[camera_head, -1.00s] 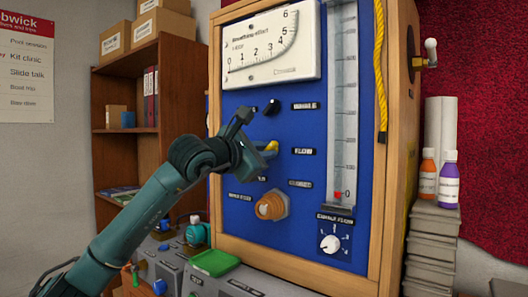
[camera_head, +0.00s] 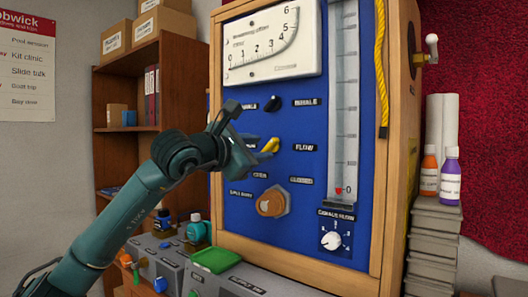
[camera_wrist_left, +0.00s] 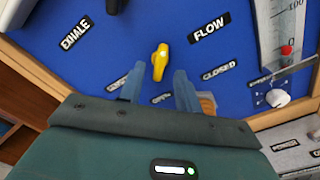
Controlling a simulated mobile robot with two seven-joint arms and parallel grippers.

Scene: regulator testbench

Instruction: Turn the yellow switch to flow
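The yellow switch (camera_head: 270,146) sits on the blue panel, left of the FLOW label (camera_head: 304,147). It is tilted, with its upper end leaning up and right. In the left wrist view the switch (camera_wrist_left: 160,62) lies ahead of and between my left gripper's fingertips, with blue panel visible on both sides. The FLOW label (camera_wrist_left: 209,27) is to its upper right there. My left gripper (camera_head: 262,150) is open in front of the panel, its fingers pointing at the switch. I cannot tell whether either finger touches it. My right gripper is not in view.
A black knob (camera_head: 272,104) is above the switch and an orange-brown knob (camera_head: 271,202) below it. A white dial (camera_head: 331,241) is at lower right. Small boxes with a green tray (camera_head: 215,260) stand below the panel. Bottles (camera_head: 451,176) stand on a grey stack at right.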

